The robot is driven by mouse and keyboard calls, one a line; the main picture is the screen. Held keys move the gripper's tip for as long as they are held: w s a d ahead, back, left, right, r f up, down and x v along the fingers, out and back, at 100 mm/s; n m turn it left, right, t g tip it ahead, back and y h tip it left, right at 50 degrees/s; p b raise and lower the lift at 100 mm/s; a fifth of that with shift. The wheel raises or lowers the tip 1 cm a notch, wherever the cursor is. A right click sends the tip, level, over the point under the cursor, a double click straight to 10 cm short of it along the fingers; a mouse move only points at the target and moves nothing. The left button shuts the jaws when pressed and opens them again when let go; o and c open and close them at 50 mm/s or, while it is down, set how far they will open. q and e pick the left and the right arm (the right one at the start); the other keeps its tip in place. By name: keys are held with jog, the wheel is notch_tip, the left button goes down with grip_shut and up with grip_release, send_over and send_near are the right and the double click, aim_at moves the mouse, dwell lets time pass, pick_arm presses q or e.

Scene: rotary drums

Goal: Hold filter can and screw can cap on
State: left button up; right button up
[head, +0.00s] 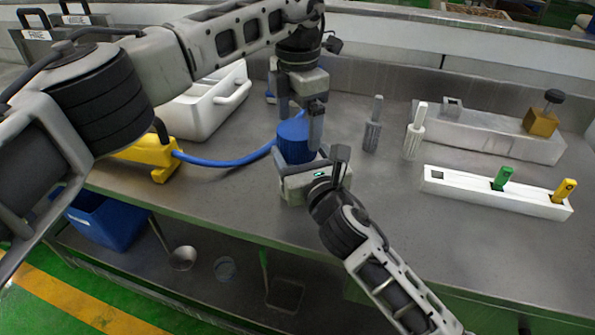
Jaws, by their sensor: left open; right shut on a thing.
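A blue ribbed cylinder (293,148), which looks like the filter can with its cap, stands upright on the grey bench near the middle of the head view. Its top is a lighter blue, and I cannot tell where cap and can meet. My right gripper (311,168) is low at its front side and shut on it; the grip is partly hidden by the gripper body. My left gripper (299,130) points down from above. It is open, with its fingers on either side of the top; whether they touch it I cannot tell.
A blue hose (225,162) runs from a yellow block (150,158) towards the cylinder. A white bin (205,105) stands behind left.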

pick_arm(q)
jog(key=shift+o, duration=1)
jog(key=shift+r, duration=0.1)
notch_tip(320, 180, up, 12)
pick_arm(e)
jog(key=o, duration=2)
jog(key=shift+c, duration=0.2)
pick_arm(q)
jog(key=shift+f+b, duration=0.5)
pick_arm(e)
jog(key=v, duration=1.6)
